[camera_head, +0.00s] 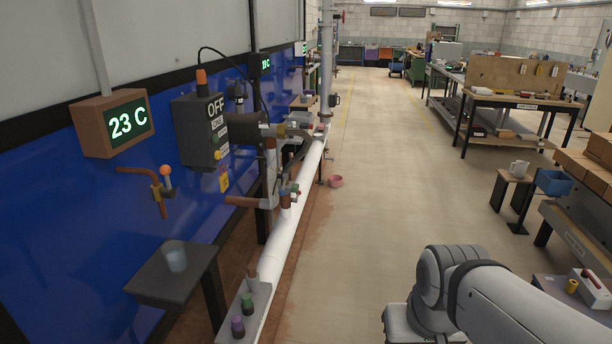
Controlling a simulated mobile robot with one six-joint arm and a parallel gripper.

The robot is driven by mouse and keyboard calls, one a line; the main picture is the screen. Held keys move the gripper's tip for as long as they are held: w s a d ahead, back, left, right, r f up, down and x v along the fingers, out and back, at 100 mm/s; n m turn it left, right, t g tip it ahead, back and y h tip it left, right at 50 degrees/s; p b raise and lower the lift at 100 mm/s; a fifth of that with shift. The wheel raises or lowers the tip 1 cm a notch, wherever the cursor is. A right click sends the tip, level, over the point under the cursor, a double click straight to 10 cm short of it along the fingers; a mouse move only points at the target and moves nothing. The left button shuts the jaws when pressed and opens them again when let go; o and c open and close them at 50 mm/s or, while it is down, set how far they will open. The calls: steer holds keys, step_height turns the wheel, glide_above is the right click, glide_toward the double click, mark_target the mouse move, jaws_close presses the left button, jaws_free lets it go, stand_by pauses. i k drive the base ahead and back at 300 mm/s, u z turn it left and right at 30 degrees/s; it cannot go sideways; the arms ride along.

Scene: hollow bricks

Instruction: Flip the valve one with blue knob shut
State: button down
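A copper pipe with a brass valve (158,190) is on the blue wall panel at the left. This valve's lever ends in an orange knob (165,170). Another small fitting with a greenish part (295,191) sits on the white pipe in the middle, too small to make out well. I cannot clearly pick out a valve with a blue knob. My arm reaches in from the lower right, but my gripper is outside the picture.
A small dark table with a cup (174,257) stands at the left. A bench end holds a purple knob (237,326) and a green knob (247,303). A grey OFF box (203,130) and a 23 C display (113,123) hang above. The central floor is mostly open.

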mark_target(285, 177)
steer(key=i, duration=2.05)
steer(key=u, duration=0.4)
